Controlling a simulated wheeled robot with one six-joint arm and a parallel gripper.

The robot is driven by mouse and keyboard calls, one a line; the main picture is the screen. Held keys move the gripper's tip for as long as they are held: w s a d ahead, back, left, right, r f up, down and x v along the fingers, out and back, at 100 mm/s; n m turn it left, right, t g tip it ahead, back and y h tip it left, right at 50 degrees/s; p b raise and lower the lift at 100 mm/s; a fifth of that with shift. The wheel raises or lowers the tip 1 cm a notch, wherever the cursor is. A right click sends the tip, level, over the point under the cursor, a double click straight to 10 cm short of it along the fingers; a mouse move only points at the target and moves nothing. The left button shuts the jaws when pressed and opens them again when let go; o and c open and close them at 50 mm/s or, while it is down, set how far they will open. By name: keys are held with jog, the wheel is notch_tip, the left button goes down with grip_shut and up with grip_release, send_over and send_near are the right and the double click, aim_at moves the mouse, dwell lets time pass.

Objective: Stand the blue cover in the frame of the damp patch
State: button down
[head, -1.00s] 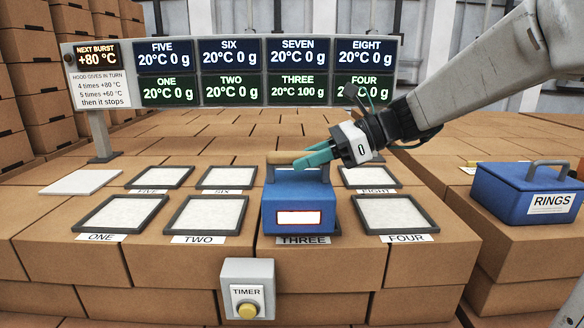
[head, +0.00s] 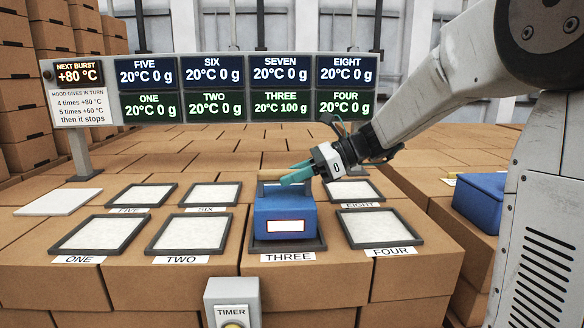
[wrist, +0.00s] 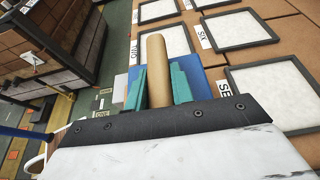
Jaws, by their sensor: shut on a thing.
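The blue cover (head: 284,213) is a box with a wooden handle (head: 276,173) and a pale front panel. My gripper (head: 297,174) is shut on that handle; in the wrist view the handle (wrist: 156,70) lies between the teal fingers. The cover is upright over frame THREE (head: 290,246), whose dark rim shows around its lower front. I cannot tell whether it rests inside or hangs slightly above. The patch inside THREE is hidden. The display board (head: 247,87) reads 20°C 100 g for THREE and 0 g for every other frame.
Several framed white pads stand around, such as TWO (head: 188,235) at left and FOUR (head: 376,228) at right. A loose white pad (head: 57,202) lies far left. A grey timer box (head: 233,290) is in front. A blue box (head: 478,205) at right is partly behind my body.

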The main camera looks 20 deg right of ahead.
jog(key=shift+f, duration=0.6)
jog(key=c, duration=1.2)
grip_release()
jog(key=shift+f, duration=0.15)
